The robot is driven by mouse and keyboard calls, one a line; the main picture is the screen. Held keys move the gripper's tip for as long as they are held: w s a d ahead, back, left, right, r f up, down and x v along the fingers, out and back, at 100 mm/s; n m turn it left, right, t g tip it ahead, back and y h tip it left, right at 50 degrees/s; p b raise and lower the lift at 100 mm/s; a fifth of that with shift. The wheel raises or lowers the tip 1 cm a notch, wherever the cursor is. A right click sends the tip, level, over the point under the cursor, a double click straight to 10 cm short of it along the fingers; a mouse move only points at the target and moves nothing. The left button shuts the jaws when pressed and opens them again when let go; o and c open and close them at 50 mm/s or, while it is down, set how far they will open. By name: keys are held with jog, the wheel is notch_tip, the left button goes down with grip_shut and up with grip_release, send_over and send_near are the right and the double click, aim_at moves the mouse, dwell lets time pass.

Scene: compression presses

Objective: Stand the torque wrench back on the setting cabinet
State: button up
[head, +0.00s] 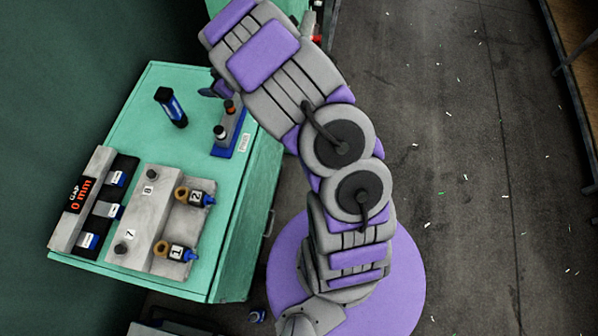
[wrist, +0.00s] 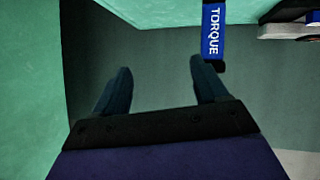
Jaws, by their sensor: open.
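The torque wrench (head: 174,109), a blue and black cylinder, looks upright on the green top of the setting cabinet (head: 140,110), towards its back. In the wrist view its blue body with the word TORQUE (wrist: 213,35) shows at the top, right of centre, cut off by the frame edge. My gripper (wrist: 163,82) is open with nothing between its fingers; the wrench is beyond them, near the right finger. In the head view my arm hides most of the gripper; dark fingers seem to show beside the arm, right of the wrench.
On the cabinet are a display reading 0 mm (head: 79,196), a black holder with labelled blue pieces (head: 108,212), a grey block with numbered parts (head: 150,215), and a small blue-based stand (head: 232,142) near the right edge. Open floor (head: 460,200) with scattered flecks lies right.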

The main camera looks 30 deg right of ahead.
jog(key=d+r+m+h, duration=0.2)
jog(key=d+r+h, duration=0.3)
jog(key=d+r, duration=0.25)
jog(key=s+d+r+m+g+h, duration=0.2)
jog(key=s+d+r+h, duration=0.15)
jog(key=s, duration=0.35)
jog(key=s+d+r+m+g+h, duration=0.1)
jog(key=s+d+r+m+h, duration=0.2)
jog(key=s, duration=0.4)
jog(key=s+a+r+g+y, duration=0.1)
jog(key=s+a+g+y, duration=0.1)
jog(key=s, duration=0.9)
jog(key=s+a+r+g+y, duration=0.1)
jog(key=s+a+g, duration=0.3)
jog(key=s+a, duration=0.3)
jog(key=s+a+r+m+g+y, duration=0.1)
jog(key=s+a, duration=0.4)
jog(key=s, duration=1.1)
jog(key=shift+r+g+y, duration=0.55)
jog(key=shift+g+y, duration=0.3)
jog(key=shift+g, duration=0.25)
jog(key=shift+d, duration=0.1)
